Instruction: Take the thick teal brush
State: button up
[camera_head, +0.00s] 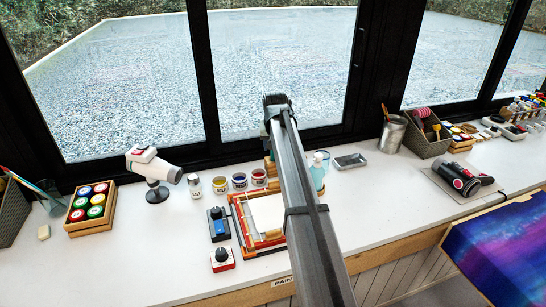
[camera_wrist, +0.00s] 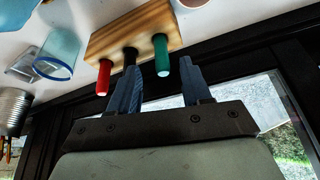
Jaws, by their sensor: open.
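In the wrist view a wooden block (camera_wrist: 108,46) holds three thick handles: a red one (camera_wrist: 104,78), a black one (camera_wrist: 130,57) and a teal-green one, the thick teal brush (camera_wrist: 161,52). My gripper (camera_wrist: 160,72) is open, with its two blue fingers apart. The teal brush's end shows between the fingertips, and the black handle is close to the left finger. I cannot tell how far the fingers reach along the brush.
A clear blue cup (camera_wrist: 58,53), a metal tray (camera_wrist: 22,62) and a metal can (camera_wrist: 12,108) stand left of the block in the wrist view. Paint jars (camera_head: 239,181) stand left of my arm in the head view. The dark window frame (camera_head: 210,150) runs close behind.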

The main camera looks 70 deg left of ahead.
jog(key=x, duration=0.4)
jog(key=shift+s+a, duration=0.1)
jog(key=shift+s, duration=0.05)
jog(key=shift+c, duration=0.3)
grip_shut()
jog(key=shift+r, duration=0.1)
notch_tip(320, 180, up, 10)
jog(key=shift+f, duration=0.1)
dwell(0.3)
